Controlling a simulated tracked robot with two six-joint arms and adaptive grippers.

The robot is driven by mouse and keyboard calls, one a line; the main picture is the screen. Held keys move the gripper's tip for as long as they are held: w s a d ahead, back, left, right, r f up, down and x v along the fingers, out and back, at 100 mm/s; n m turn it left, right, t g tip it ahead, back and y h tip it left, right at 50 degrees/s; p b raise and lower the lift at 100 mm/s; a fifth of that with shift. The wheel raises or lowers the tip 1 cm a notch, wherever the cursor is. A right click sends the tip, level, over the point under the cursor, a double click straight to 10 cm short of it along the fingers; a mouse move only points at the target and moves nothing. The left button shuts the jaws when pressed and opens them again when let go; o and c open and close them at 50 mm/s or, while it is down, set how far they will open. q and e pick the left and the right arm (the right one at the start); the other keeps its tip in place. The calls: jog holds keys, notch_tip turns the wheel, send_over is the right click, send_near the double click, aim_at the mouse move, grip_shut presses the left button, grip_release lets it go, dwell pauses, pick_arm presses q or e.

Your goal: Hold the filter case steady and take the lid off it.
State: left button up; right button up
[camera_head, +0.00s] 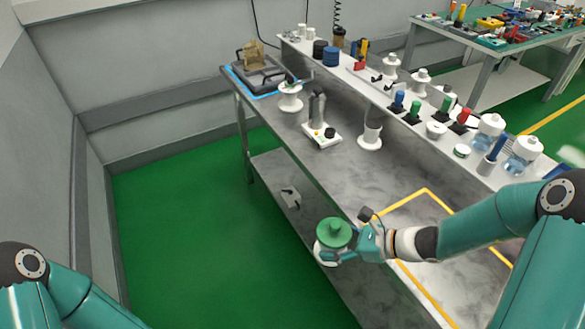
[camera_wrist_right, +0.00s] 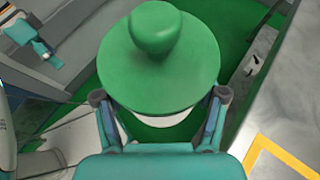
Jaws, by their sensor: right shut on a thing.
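The filter case is a round white body (camera_head: 328,254) under a wide green lid (camera_head: 334,233) with a round knob on top. My right gripper (camera_head: 340,254) is shut around the white body and holds the case upright in front of the grey table's edge. In the right wrist view, the lid (camera_wrist_right: 160,65) hides most of the body, with a white strip showing below its rim. The lid sits on the case, and my right gripper (camera_wrist_right: 160,108) has a finger on each side below it. My left arm enters the head view at the bottom left; its gripper is out of that view.
The grey table (camera_head: 380,165) has a yellow taped outline (camera_head: 410,197) at its near right. A raised white shelf with several bottles and jars runs along the back. Green floor (camera_head: 220,220) is clear on the left.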

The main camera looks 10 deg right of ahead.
pick_arm(q)
jog(key=w+d+r+n+g+y, duration=0.2)
jog(key=w+r+n+g+y, duration=0.25)
jog(key=w+r+n, duration=1.55)
jog(key=s+d+r+n+t, duration=0.15)
jog(key=d+r+t, duration=0.25)
jog(key=d+r, duration=1.1)
jog(key=shift+m+h, duration=0.25)
jog(key=shift+m, duration=0.1)
jog(key=f, duration=0.7)
jog(key=s+f, duration=0.1)
jog(key=f, duration=0.3)
pick_arm(e)
jog(key=w+a+f+n+g+y, duration=0.1)
jog(key=a+n+g, duration=0.6)
jog(key=a, duration=0.8)
jog(key=shift+w+a+f+n+g+y, duration=0.2)
jog(key=shift+w+f+n+g+y, duration=0.25)
jog(key=shift+y, duration=0.25)
